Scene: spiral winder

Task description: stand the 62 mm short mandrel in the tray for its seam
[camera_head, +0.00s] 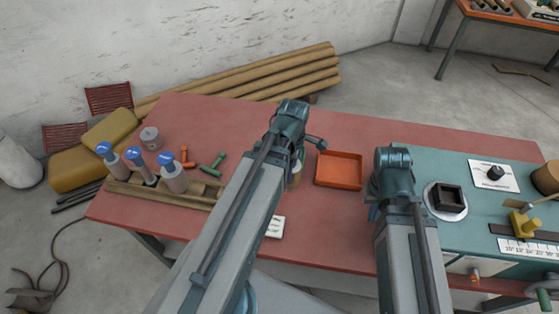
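Three grey cylinders with blue labelled tops (174,178) stand in a wooden rack at the table's left; the labels are too small to read, so I cannot tell which is the 62 mm short mandrel. A shallow orange tray (339,184) lies between my two arms and looks empty. My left gripper (297,158) is left of the tray, mostly hidden by its own arm; a tan and whitish upright piece shows below it, and I cannot tell if it is held. My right gripper (372,208) is right of the tray, its fingers hidden under the wrist.
A teal machine bench (485,220) at the right carries a black square socket (447,198), a knob panel (494,174) and a scale. Orange (185,156) and green (214,163) clamp-like pieces and a grey can (150,138) lie near the rack. The table behind the tray is clear.

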